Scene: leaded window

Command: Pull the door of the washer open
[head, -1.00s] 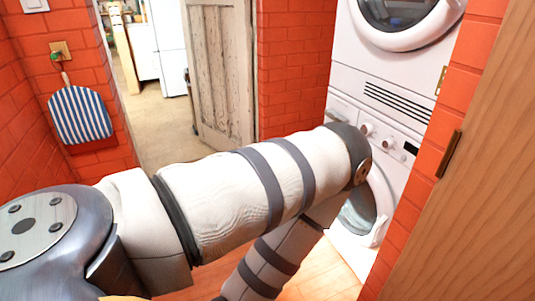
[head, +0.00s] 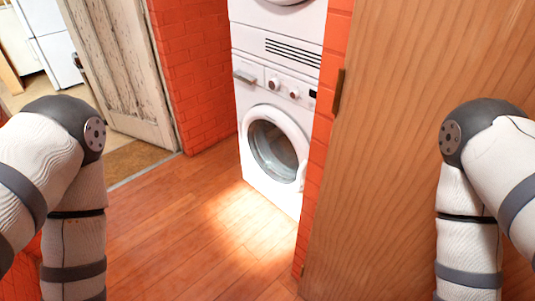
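The white washer (head: 256,186) stands on the floor at the centre of the head view, below another white machine. Its round door (head: 268,148) has a white ring and dark glass, and it looks shut. My left and right arms come in at the two sides of the view, bent downward, with their lower ends cut off by the bottom edge. Neither gripper is in view. Both visible arm parts are well apart from the washer.
A wooden panel (head: 390,100) with a hinge stands right of the washer, beside a narrow brick edge. A brick wall (head: 205,75) and a weathered door (head: 115,70) stand at left. The wooden floor (head: 190,235) before the washer is clear.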

